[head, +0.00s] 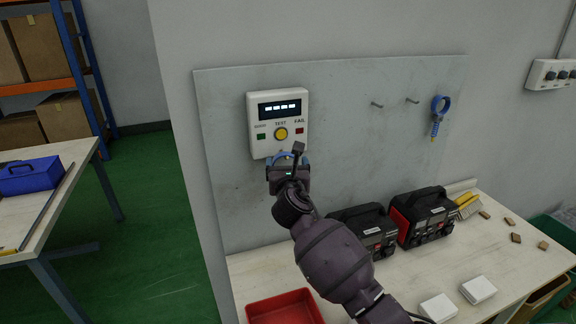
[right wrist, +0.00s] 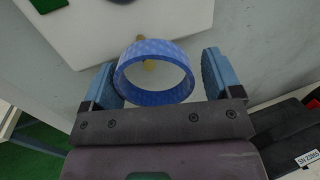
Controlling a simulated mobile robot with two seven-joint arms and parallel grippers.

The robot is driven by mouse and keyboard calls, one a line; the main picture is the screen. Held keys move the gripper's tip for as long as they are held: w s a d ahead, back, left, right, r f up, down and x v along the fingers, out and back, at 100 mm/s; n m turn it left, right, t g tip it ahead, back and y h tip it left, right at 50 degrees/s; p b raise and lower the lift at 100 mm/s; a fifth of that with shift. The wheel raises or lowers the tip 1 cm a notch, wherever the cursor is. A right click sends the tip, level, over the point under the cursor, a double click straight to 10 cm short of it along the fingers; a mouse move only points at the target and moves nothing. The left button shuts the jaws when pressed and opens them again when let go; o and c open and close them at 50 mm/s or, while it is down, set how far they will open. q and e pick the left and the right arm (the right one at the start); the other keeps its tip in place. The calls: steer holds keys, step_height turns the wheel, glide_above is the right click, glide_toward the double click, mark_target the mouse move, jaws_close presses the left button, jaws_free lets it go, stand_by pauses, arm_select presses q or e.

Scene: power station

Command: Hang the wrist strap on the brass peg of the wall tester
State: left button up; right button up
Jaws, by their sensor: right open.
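The wall tester (head: 278,122) is a white box with a lit display, a yellow button and green and red lamps. In the right wrist view, the wrist strap (right wrist: 153,97) is a blue ring under the tester. The brass peg (right wrist: 149,65) shows partly through the ring and partly above its band, so the ring appears to be around it. My right gripper (right wrist: 162,82) is open, with one blue finger on each side of the ring and small gaps. In the head view, the gripper (head: 287,163) hides most of the strap and the peg. My left gripper is out of view.
A blue ring with a yellow end (head: 438,118) hangs on the wall panel (head: 345,110), beside two bare pegs. The bench (head: 400,285) below holds two black-and-red units (head: 423,216), a red tray (head: 285,308) and white boxes (head: 478,290).

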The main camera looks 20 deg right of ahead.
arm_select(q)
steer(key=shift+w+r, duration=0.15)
arm_select(e)
steer(key=shift+w+a+r, duration=0.1)
steer(key=shift+a, duration=0.1)
steer(key=shift+s+a+f, duration=0.2)
steer(key=shift+s+f, duration=0.05)
steer(key=shift+s, duration=0.05)
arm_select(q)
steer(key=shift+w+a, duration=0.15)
arm_select(e)
steer(key=v, duration=1)
steer(key=shift+s+d, duration=0.25)
